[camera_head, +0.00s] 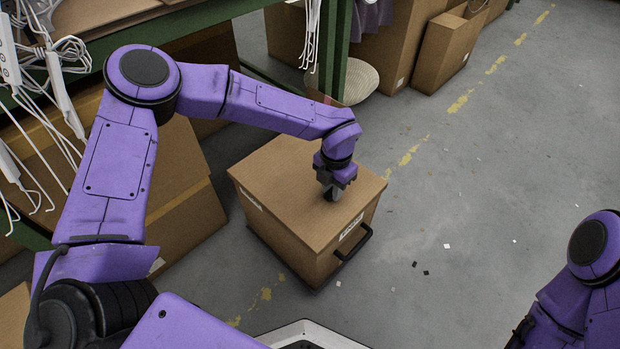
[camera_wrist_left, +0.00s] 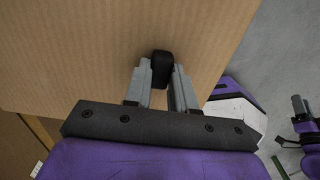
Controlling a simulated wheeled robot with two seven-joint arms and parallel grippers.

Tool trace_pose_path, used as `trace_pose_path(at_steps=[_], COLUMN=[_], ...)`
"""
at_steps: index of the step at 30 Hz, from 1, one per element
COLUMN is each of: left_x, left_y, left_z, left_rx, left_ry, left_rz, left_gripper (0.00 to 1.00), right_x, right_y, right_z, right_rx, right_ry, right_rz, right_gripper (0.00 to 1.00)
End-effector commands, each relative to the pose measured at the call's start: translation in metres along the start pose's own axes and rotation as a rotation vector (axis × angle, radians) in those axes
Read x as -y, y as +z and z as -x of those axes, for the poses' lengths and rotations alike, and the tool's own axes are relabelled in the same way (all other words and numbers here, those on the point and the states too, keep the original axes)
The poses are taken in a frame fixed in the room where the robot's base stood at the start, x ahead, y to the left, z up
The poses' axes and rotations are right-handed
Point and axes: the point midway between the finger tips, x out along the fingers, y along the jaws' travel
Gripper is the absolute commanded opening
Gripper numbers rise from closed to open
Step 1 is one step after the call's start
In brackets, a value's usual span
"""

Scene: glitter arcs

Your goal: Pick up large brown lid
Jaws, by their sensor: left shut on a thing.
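The large brown lid (camera_head: 285,185) is a flat cardboard-coloured top on a brown box (camera_head: 300,248) on the floor. It lies level, with no clear gap below it. My left gripper (camera_head: 332,191) points down at the lid's right part. In the left wrist view, its two grey fingers (camera_wrist_left: 162,76) are shut on a small black knob (camera_wrist_left: 161,62) on the lid (camera_wrist_left: 80,50). The fingers partly hide the knob. My right arm is at the lower right, and its gripper is mostly cut off in the head view.
A black handle (camera_head: 354,243) juts from the box's front side. Cardboard boxes (camera_head: 448,50) stand at the back, and a green-framed shelf (camera_head: 337,50) with white cables is at the left. A round pale thing (camera_head: 356,82) lies under it. The grey floor (camera_head: 500,160) at right is mostly clear.

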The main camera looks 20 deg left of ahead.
Motion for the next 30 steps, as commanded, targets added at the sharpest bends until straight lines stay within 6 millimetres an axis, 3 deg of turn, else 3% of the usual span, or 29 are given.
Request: trace_pose_path(at_steps=[5, 12, 19, 24, 30], left_x=[0.0, 0.002, 0.03, 0.059, 0.076], left_y=[0.0, -0.002, -0.043, -0.085, -0.11], left_z=[0.004, 0.041, 0.102, 0.119, 0.13], left_rx=[0.001, 0.001, 0.002, -0.001, 0.0], left_ry=[0.0, -0.001, -0.001, -0.001, 0.0], left_rz=[0.001, 0.0, -0.004, -0.004, -0.002], left_gripper=[0.0, 0.0, 0.0, 0.0, 0.0], right_x=[0.0, -0.002, -0.004, -0.005, -0.005], right_y=[-0.001, -0.008, -0.022, -0.026, -0.028], right_z=[0.002, 0.017, 0.043, 0.053, 0.059], right_rx=[0.0, -0.003, -0.008, -0.008, -0.008], right_ry=[0.0, 0.0, 0.001, 0.001, 0.001], right_rz=[0.0, 0.001, 0.004, 0.004, 0.004], right_gripper=[0.38, 0.38, 0.38, 0.38, 0.38])
